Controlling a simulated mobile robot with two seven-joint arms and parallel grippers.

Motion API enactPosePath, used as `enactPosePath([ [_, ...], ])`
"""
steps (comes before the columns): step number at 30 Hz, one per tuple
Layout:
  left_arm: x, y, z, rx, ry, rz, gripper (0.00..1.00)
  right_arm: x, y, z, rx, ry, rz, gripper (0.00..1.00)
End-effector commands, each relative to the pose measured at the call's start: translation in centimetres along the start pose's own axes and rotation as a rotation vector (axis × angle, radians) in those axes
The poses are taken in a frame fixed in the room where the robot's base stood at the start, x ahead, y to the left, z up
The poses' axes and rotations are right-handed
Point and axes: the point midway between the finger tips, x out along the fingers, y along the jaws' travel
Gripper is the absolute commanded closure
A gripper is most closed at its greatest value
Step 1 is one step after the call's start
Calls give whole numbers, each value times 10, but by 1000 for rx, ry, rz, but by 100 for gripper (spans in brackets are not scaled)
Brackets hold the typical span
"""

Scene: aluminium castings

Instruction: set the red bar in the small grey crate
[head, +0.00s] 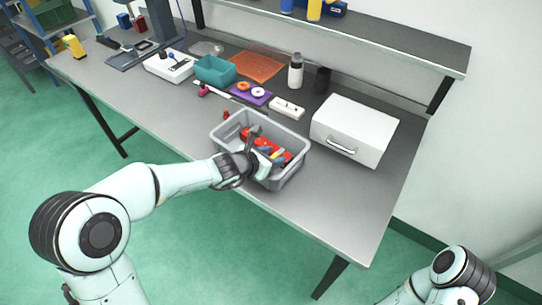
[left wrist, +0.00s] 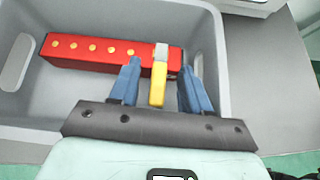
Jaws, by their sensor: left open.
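The red bar (head: 268,143) lies in the small grey crate (head: 286,181), seen in the head view. In the left wrist view the bar (left wrist: 90,50) has a row of yellow dots and lies along the crate's (left wrist: 60,95) far wall, apparently on its floor. My left gripper (head: 270,154) is over the crate; its blue fingers (left wrist: 160,70) are apart at the bar's right end. A yellow piece with a grey top (left wrist: 158,85) shows between the fingers. My right gripper is out of view; only part of that arm shows at the lower right.
A white drawer box (head: 355,125) stands right of the crate. Behind are a purple tray (head: 250,95) with rings, a white block (head: 287,108), a bottle (head: 296,72), a black cup (head: 322,80) and a teal bin (head: 215,70). The bench's front right corner is clear.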

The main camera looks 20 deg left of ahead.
Motion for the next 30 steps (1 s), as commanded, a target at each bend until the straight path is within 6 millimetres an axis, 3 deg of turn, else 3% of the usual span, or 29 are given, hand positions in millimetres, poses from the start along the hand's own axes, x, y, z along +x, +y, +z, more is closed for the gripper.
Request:
enactPosePath([
  [18,-110,1,4,0,-3,2,53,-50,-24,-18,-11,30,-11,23],
  [30,-120,0,0,-1,0,0,53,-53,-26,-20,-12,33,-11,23],
])
